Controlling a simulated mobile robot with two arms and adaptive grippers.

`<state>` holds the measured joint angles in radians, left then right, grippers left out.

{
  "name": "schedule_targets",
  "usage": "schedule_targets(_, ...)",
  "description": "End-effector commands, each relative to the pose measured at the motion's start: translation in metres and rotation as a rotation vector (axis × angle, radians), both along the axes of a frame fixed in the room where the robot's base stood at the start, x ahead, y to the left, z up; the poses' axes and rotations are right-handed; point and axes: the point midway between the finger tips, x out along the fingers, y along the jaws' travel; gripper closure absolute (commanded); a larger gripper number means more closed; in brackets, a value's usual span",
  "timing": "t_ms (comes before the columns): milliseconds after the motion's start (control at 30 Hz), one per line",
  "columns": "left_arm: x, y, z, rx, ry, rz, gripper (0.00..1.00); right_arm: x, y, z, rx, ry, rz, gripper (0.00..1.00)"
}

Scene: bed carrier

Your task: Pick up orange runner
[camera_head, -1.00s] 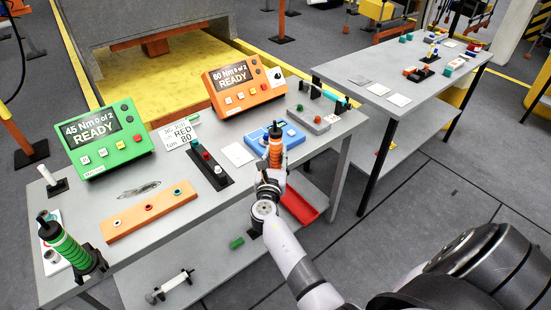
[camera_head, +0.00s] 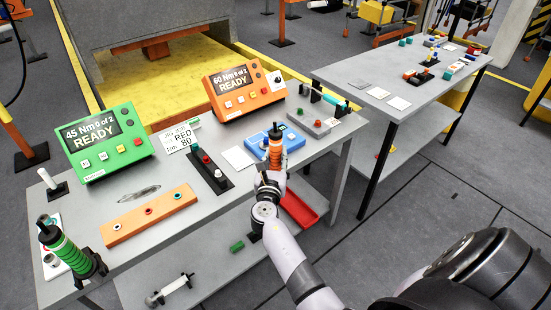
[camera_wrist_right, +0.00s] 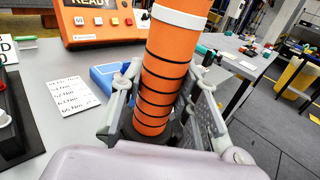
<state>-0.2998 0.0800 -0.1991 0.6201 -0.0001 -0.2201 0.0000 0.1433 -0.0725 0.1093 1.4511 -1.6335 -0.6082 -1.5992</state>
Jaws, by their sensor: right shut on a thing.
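The orange runner (camera_head: 275,148) is an upright orange cylinder with dark rings, at the right front part of the grey workbench. It fills the middle of the right wrist view (camera_wrist_right: 168,75), with a white band near its upper part. My right gripper (camera_head: 271,178) is shut on the orange runner, its fingers on both sides of the lower part in the right wrist view (camera_wrist_right: 165,110). The runner's lower end is partly hidden by the gripper, so I cannot tell whether it touches anything. My left gripper is not in view.
A blue device (camera_head: 256,142) stands just behind the runner. An orange controller (camera_head: 247,92) and a green controller (camera_head: 104,142) sit at the back of the bench. A green runner (camera_head: 68,249) stands at the front left. A second table (camera_head: 410,98) is at the right.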

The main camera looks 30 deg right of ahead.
Motion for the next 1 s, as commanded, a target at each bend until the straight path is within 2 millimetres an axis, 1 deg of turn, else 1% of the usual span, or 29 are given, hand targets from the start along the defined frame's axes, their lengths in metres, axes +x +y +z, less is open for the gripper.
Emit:
schedule_targets(33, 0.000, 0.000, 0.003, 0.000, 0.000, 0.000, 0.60, 0.001, 0.000, 0.011, -0.002, -0.009, -0.001, 1.00)
schedule_targets(167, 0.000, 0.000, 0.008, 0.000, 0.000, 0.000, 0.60, 0.001, 0.000, 0.031, -0.001, -0.011, 0.000, 1.00)
schedule_targets(367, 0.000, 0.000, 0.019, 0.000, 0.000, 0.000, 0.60, 0.001, 0.000, 0.069, -0.002, -0.011, 0.000, 1.00)
schedule_targets(700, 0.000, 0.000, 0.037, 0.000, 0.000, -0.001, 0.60, 0.001, 0.000, 0.143, -0.004, -0.012, 0.003, 1.00)
schedule_targets(833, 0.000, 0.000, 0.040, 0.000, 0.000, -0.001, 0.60, 0.001, 0.000, 0.166, -0.004, -0.012, 0.001, 1.00)
schedule_targets(1000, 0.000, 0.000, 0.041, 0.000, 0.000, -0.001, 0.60, 0.001, 0.000, 0.186, -0.006, -0.010, 0.001, 1.00)
